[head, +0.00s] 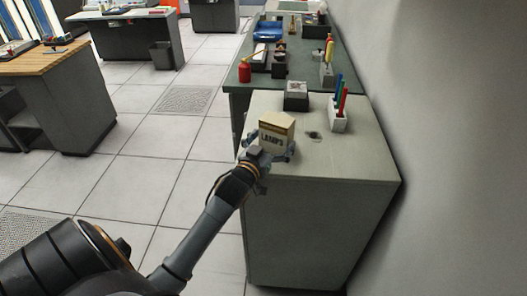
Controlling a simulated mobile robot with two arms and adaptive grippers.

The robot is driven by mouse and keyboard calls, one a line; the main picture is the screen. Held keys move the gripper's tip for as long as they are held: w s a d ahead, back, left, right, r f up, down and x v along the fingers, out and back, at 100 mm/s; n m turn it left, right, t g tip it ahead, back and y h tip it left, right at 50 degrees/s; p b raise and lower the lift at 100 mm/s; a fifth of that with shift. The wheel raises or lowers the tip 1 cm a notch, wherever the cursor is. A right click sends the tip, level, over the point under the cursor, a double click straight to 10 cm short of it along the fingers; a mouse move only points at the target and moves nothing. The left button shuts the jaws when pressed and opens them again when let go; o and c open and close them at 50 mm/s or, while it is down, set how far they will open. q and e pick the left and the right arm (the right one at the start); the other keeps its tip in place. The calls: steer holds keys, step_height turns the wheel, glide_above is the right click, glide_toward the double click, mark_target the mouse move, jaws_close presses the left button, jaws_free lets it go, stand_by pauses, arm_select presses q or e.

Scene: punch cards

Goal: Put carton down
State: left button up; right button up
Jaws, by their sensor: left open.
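A small cream and yellow carton (277,130) with dark lettering on its front is at the near left part of a pale grey cabinet top (345,160). My left gripper (268,155) is open at the carton's near side, with its fingers close around the lower part. The fingers partly hide the carton's base, so I cannot tell whether they touch it or whether it rests fully on the top. My right gripper is not in view.
A white holder with coloured pens (339,118) and a small grey and black box (297,96) stand behind the carton. A dark round hole or fitting (313,135) is right of it. A green-topped bench (310,70) with a red can (245,71) adjoins behind. The wall is at right.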

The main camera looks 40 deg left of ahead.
arm_select(q)
steer(key=s+d, duration=0.1)
steer(key=s, duration=0.9)
steer(key=shift+d+b, duration=0.35)
steer(key=shift+b, duration=0.05)
steer(key=shift+s, duration=0.1)
